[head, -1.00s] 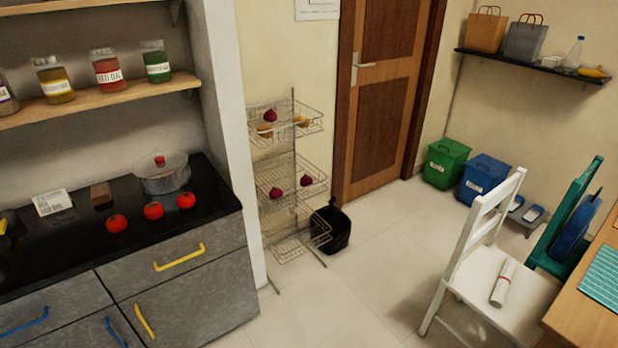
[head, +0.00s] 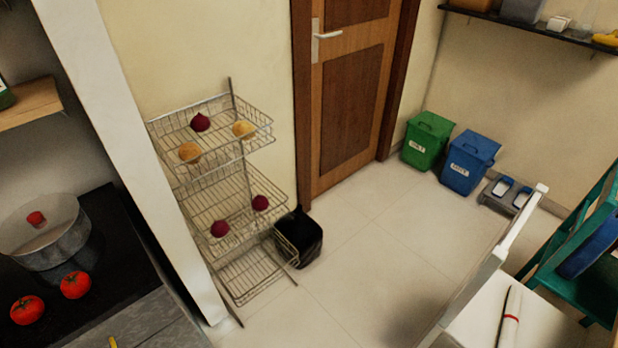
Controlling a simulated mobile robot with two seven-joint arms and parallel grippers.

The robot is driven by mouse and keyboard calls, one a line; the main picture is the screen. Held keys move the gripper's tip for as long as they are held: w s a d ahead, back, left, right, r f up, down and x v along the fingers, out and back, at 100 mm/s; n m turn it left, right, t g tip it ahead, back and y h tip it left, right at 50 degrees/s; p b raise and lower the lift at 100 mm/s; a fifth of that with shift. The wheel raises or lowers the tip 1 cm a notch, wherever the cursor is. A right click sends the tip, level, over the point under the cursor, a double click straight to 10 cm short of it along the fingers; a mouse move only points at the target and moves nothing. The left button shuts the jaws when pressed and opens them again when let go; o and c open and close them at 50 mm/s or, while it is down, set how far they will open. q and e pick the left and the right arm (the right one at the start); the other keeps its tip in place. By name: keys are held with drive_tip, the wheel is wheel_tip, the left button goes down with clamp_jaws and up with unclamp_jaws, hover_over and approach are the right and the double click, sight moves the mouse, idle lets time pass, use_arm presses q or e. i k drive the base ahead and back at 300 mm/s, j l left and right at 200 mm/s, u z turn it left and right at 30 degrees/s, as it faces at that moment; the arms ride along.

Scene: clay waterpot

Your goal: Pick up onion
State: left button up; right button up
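A wire rack (head: 213,172) with three tiers stands against the wall, left of the door. Its top basket holds one dark red onion (head: 200,122) and two yellow-brown round items, a left one (head: 189,152) and a right one (head: 243,129), which look like onions or potatoes. Its middle basket holds two more dark red onions, a left one (head: 219,228) and a right one (head: 260,202). The bottom basket looks empty. Neither of my grippers is in view.
A black bin (head: 298,238) stands right of the rack. A counter with a pot (head: 42,235) and tomatoes (head: 75,285) is at left. A white chair (head: 510,310) is at lower right. Green (head: 427,140) and blue (head: 470,162) bins stand by the wall. The floor between is clear.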

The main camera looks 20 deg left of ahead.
sight(260, 202)
drive_tip(key=i+l+u, duration=0.1)
drive_tip(key=i+u, duration=0.3)
drive_tip(key=i+l+u, duration=0.4)
drive_tip(key=i, duration=0.15)
drive_tip(key=i+l+u, duration=0.35)
drive_tip(key=i+j, duration=0.1)
